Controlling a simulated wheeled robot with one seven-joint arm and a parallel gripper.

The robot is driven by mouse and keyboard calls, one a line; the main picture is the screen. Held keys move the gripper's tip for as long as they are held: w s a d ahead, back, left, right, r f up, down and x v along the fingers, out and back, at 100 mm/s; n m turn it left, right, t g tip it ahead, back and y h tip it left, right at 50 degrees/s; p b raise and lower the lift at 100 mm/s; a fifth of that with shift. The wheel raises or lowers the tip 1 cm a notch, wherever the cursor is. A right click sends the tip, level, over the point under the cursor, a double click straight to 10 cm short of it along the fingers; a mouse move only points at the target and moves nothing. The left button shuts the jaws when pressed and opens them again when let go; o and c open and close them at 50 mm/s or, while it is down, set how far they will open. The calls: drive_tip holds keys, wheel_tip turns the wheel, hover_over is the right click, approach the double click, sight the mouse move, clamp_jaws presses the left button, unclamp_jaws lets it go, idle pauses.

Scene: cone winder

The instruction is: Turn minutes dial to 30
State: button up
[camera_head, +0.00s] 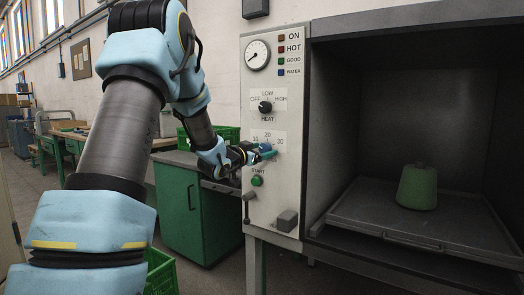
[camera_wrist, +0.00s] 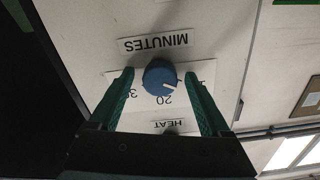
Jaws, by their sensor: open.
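The minutes dial (camera_wrist: 158,74) is a round blue knob on the light control panel, seen upside down in the wrist view. Its white mark points to the lower right there, between the 20 and the mostly hidden 10. The 30 is partly covered by a finger. My gripper (camera_wrist: 159,78) is open, with one green finger on each side of the dial and a small gap visible on both sides. In the head view my gripper (camera_head: 261,154) is at the panel and hides much of the dial (camera_head: 266,147).
The black heat knob (camera_head: 265,107) is just above the minutes dial, and the green start button (camera_head: 257,181) is below it. A lever (camera_head: 247,208) and a grey block (camera_head: 287,220) stick out lower down. The open chamber at right holds a green cone (camera_head: 417,187) on a tray (camera_head: 385,228).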

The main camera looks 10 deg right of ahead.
clamp_jaws()
idle(0.6)
